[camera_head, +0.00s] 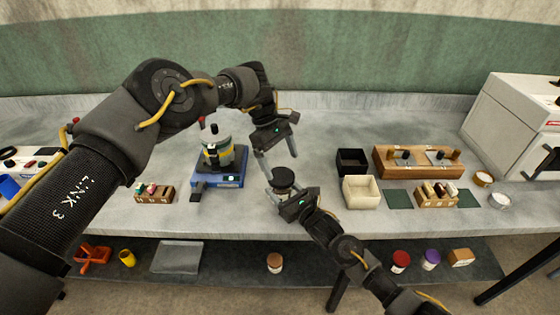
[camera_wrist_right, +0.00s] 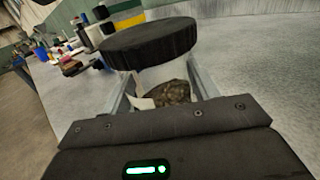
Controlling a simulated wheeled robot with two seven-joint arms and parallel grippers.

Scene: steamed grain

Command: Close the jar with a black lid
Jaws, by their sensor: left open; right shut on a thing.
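A jar with brown contents (camera_wrist_right: 172,93) is between the fingers of my right gripper (camera_wrist_right: 165,85), which is shut on it. A round black lid (camera_wrist_right: 150,42) sits at the jar's top in the right wrist view; whether it is fully seated I cannot tell. In the head view the black lid (camera_head: 283,175) shows above my right gripper (camera_head: 284,189), which hides much of the jar. My left gripper (camera_head: 278,160) is open and empty, pointing down just above and beside the lid.
A blue-based device (camera_head: 230,181) stands left of the jar. A black box (camera_head: 351,161), a cream box (camera_head: 361,192) and a wooden rack (camera_head: 418,162) stand to the right. A lower shelf holds several small containers. The counter's front edge is close to the jar.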

